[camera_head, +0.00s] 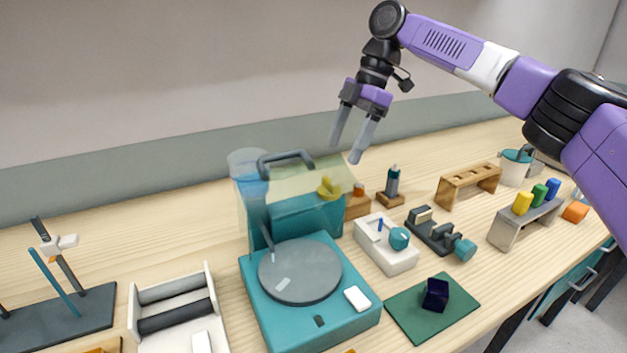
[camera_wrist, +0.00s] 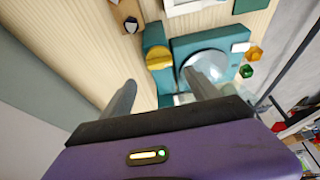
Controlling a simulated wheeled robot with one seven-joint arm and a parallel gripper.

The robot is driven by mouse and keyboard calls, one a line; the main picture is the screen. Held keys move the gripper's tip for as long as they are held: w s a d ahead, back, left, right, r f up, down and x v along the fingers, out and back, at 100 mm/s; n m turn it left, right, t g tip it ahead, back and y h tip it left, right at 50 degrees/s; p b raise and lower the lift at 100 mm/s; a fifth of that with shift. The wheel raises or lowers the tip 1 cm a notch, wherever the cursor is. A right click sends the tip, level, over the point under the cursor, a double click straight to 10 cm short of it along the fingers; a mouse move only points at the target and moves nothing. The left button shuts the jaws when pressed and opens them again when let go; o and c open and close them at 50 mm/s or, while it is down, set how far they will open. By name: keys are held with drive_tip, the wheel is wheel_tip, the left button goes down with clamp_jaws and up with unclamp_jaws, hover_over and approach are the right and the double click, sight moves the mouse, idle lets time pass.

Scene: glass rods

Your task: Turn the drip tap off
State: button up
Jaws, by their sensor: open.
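The yellow tap handle (camera_head: 328,188) sits on top of the teal block at the back of the teal grinding machine (camera_head: 262,268), seen through a clear yellowish guard. It also shows in the wrist view as a round yellow knob (camera_wrist: 158,58) with a bar across it. A clear reservoir with blue liquid (camera_head: 250,176) stands at the left of the block. A grey round disc (camera_head: 300,271) lies in front. My gripper (camera_head: 347,149) is open and empty, pointing down above and slightly behind the handle, apart from it. Its fingers (camera_wrist: 160,85) show in the wrist view below the knob.
The clear guard with its dark handle (camera_head: 286,156) rises beside the tap. A small wooden-based bottle (camera_head: 391,186), a white box (camera_head: 386,244) and a green mat with a dark cube (camera_head: 435,294) stand to the right. The grey wall is close behind.

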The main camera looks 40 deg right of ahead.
drive_tip(key=x, duration=0.7)
drive_tip(key=shift+a+f+b, duration=0.15)
drive_tip(key=shift+f+b, duration=0.15)
drive_tip(key=c, duration=1.4)
